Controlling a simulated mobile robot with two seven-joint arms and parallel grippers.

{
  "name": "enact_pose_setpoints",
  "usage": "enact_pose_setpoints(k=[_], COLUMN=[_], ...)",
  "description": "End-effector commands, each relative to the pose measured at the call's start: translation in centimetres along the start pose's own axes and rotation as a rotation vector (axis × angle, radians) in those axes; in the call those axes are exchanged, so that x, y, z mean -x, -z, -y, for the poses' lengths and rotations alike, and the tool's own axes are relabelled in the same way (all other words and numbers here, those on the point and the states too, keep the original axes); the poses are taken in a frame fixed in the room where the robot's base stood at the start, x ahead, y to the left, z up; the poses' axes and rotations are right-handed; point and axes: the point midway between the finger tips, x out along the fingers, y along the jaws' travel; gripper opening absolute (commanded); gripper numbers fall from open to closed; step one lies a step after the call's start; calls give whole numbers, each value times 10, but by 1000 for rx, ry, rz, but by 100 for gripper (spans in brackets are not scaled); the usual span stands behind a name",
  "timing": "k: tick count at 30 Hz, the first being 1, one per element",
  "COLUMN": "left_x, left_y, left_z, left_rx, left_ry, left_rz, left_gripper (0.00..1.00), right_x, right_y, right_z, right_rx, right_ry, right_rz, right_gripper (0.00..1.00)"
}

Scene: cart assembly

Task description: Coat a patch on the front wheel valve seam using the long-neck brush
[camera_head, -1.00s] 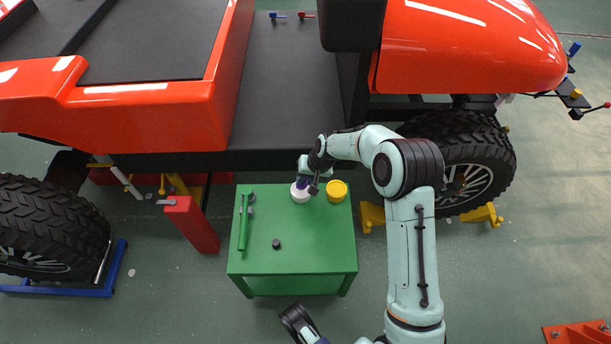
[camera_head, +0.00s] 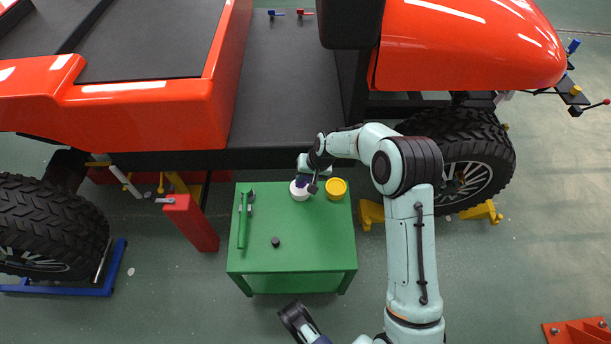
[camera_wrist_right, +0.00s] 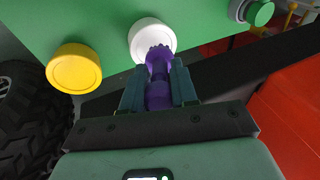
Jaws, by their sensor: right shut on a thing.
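My right gripper (camera_head: 306,181) is over the back edge of the green table. It is shut on a purple piece, seemingly the brush handle (camera_wrist_right: 158,82), above a white round pot (camera_head: 299,193). The pot also shows in the right wrist view (camera_wrist_right: 150,34). The brush's tip and neck are hidden, so I cannot tell whether it is inside the pot. The right-hand wheel (camera_head: 452,150), under the orange hood, is partly covered by my right arm. No valve seam can be made out.
A yellow round pot (camera_head: 336,188) stands right of the white one. A green long tool (camera_head: 242,222) and a small dark cap (camera_head: 276,242) lie on the green table (camera_head: 310,250). A red post (camera_head: 190,222) stands left of it. Yellow stands (camera_head: 371,214) flank the right wheel.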

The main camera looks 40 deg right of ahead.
Motion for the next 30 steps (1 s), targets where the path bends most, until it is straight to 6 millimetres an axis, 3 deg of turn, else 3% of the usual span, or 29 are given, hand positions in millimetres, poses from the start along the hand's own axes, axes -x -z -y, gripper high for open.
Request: enact_pose_setpoints(k=[30], left_x=[-6], left_y=[0], left_z=[1], left_rx=[0], left_ry=[1], left_rz=[1], left_gripper=[43], right_x=[-10], right_y=[-2], right_z=[-3], right_rx=[0], right_ry=[0], right_rz=[0], right_gripper=[0])
